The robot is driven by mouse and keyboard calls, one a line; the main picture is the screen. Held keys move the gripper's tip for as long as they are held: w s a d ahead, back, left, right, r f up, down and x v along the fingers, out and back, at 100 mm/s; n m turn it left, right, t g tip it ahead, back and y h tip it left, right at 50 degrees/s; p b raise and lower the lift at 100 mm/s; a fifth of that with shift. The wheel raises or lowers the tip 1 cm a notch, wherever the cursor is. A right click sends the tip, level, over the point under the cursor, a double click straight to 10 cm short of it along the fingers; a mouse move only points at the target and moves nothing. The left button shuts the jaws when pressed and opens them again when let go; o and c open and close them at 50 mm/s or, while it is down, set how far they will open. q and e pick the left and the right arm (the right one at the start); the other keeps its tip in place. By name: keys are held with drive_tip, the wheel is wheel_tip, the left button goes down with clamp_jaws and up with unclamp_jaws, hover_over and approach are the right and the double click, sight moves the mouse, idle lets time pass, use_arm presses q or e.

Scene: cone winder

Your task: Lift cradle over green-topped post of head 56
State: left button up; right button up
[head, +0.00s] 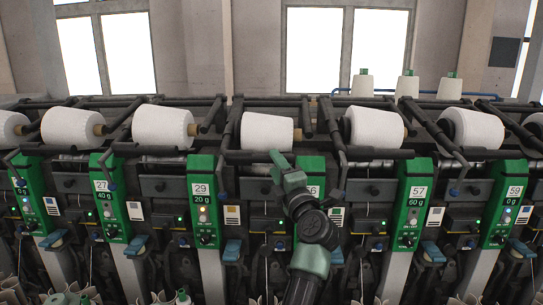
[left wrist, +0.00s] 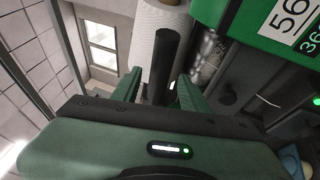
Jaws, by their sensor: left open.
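The green-topped post of head 56 (head: 311,166) stands at the middle of the head view, partly hidden by my left arm. Its green housing with the "56" label (left wrist: 285,20) fills the top right of the left wrist view. The cradle of head 56 (head: 244,157) is a dark frame with a bar in front of a white yarn package (head: 267,131). My left gripper (head: 275,160) is at this bar, left of the post. In the left wrist view its open fingers (left wrist: 157,90) lie either side of the dark cradle bar (left wrist: 163,60); I cannot tell whether they touch it. My right gripper is out of view.
Neighbouring green posts 29 (head: 203,190) and 57 (head: 413,195) stand either side, with their own packages and cradles close by. White cones (head: 406,85) stand on top at the back right. Dark rails run along the machine behind the packages.

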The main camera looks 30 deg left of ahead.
use_arm(q)
drive_tip(key=shift+p+x, duration=0.45)
drive_tip(key=shift+x, duration=1.5)
clamp_jaws()
drive_tip(key=shift+f, duration=0.1)
